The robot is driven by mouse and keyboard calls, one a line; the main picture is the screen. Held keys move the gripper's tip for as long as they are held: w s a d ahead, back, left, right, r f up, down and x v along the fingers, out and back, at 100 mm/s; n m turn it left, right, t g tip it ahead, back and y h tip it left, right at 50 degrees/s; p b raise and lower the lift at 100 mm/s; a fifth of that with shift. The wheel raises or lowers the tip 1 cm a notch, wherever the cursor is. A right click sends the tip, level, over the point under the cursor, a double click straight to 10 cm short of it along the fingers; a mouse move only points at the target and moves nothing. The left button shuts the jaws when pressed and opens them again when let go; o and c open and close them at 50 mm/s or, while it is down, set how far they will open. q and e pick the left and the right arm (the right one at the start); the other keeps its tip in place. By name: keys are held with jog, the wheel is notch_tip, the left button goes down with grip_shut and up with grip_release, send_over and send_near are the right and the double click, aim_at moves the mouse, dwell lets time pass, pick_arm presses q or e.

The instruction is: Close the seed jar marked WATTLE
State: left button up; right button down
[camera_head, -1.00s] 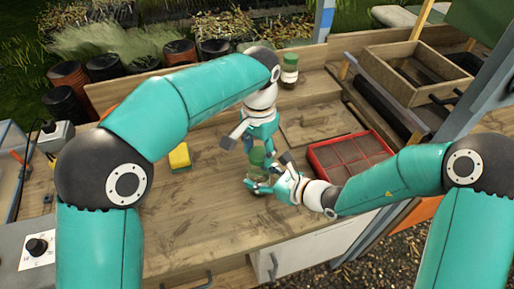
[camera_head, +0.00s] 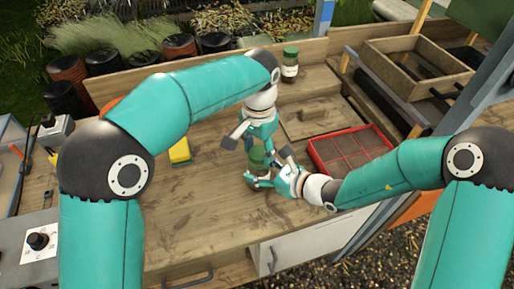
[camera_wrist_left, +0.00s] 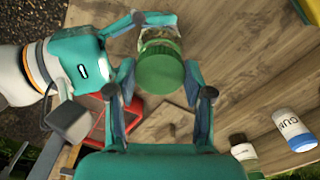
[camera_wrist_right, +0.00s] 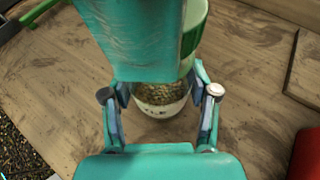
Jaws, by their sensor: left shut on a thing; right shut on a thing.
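A glass jar (camera_head: 258,171) with a green lid (camera_head: 257,155) stands over the middle of the bench. Seeds and a white label, not readable, show on the jar in the right wrist view (camera_wrist_right: 158,95). My right gripper (camera_head: 262,181) is shut on the jar body from the side. My left gripper (camera_head: 257,149) points down from above, shut on the green lid; the lid also shows between its fingers in the left wrist view (camera_wrist_left: 161,72). The lid sits at the jar's top; I cannot tell whether it is fully seated.
Another green-lidded jar (camera_head: 290,66) stands at the back. The front bench is clear.

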pick_arm(q)
jog(key=shift+f, duration=0.55)
dwell(0.4)
jog(key=m, duration=0.9)
jog(key=shift+w, duration=0.1)
jog(key=m, duration=0.6)
jog(key=shift+m, duration=0.3)
jog(key=m, duration=1)
jog(key=shift+d+m, duration=0.1)
jog(key=shift+m, duration=0.2)
jog(key=m, duration=0.6)
